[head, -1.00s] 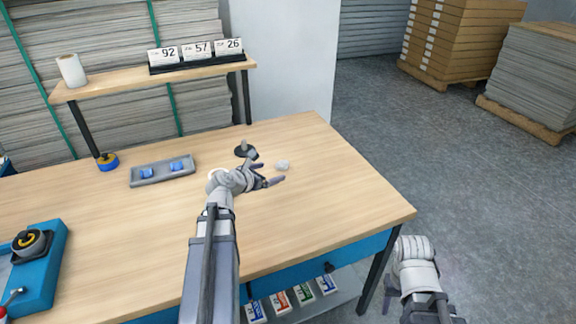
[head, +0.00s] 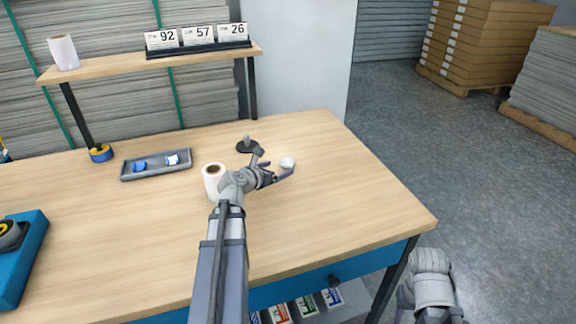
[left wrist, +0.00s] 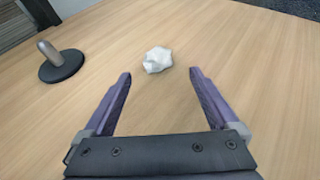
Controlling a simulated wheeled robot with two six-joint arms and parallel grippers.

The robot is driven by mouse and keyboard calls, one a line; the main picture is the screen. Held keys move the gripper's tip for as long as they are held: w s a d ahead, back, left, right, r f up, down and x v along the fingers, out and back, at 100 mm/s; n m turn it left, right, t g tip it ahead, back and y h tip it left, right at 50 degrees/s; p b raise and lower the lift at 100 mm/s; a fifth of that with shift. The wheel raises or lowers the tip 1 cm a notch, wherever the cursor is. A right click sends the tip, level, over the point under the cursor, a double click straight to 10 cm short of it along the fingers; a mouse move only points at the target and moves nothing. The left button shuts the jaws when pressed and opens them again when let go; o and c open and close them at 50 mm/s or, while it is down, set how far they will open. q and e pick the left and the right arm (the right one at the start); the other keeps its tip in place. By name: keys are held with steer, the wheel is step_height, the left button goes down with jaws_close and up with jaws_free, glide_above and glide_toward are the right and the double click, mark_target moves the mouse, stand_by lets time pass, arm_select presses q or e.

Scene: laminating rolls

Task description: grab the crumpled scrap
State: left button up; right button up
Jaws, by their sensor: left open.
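The crumpled scrap (head: 287,162) is a small white faceted ball on the wooden table, right of the middle. In the left wrist view the scrap (left wrist: 157,60) lies just beyond the fingertips, roughly midway between them. My left gripper (head: 276,166) is open and empty, low over the table with its fingers towards the scrap. In the left wrist view both purple fingers (left wrist: 158,75) are spread apart. My right arm shows at the lower right beyond the table edge; its fingers are not clearly seen.
A dark round base with a grey post (left wrist: 62,67) stands left of the scrap. A white roll (head: 213,182) stands beside my left wrist. A grey tray (head: 128,175) with small pieces lies further left. The table's right side is clear.

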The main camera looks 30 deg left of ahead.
mark_target(285, 163)
arm_select(q)
steer(key=shift+b+x, duration=0.75)
steer(key=shift+x, duration=2.1)
steer(key=shift+a+r, duration=0.15)
steer(key=shift+r, duration=0.05)
steer(key=c, duration=1.4)
steer(key=shift+r, duration=0.15)
step_height(285, 163, up, 10)
steer(key=p, duration=1)
